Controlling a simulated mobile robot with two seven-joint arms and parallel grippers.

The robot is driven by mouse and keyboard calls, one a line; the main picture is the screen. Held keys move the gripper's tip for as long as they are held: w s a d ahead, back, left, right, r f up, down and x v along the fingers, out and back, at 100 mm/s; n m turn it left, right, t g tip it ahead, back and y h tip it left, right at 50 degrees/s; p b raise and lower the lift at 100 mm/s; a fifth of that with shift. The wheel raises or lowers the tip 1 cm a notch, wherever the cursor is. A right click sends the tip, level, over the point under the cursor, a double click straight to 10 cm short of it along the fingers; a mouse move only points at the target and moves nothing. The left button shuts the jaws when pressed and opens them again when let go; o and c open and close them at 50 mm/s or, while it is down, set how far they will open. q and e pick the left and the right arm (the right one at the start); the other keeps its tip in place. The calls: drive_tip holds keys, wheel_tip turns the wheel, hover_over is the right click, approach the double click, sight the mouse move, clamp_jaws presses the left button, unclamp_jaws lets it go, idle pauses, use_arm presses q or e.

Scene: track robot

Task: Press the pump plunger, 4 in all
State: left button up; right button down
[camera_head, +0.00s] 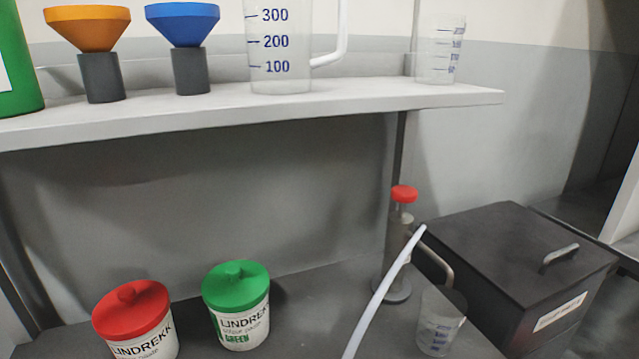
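The pump (396,255) stands upright on the dark bench, with a grey cylindrical body on a round base. Its plunger has a red knob (404,194) at the top, which stands a little above the body on a short stem. A curved grey spout (437,258) leaves the pump's upper right side and bends down over a clear graduated beaker (440,322). I cannot tell whether the beaker holds any liquid. Neither of my grippers is in view, and nothing touches the red knob.
A pale curved tube (385,290) rises in front of the pump. A black lidded box (515,260) stands right of it. Red-lidded (135,318) and green-lidded (237,300) tubs stand at left. A white shelf (200,112) above holds funnels and measuring jugs.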

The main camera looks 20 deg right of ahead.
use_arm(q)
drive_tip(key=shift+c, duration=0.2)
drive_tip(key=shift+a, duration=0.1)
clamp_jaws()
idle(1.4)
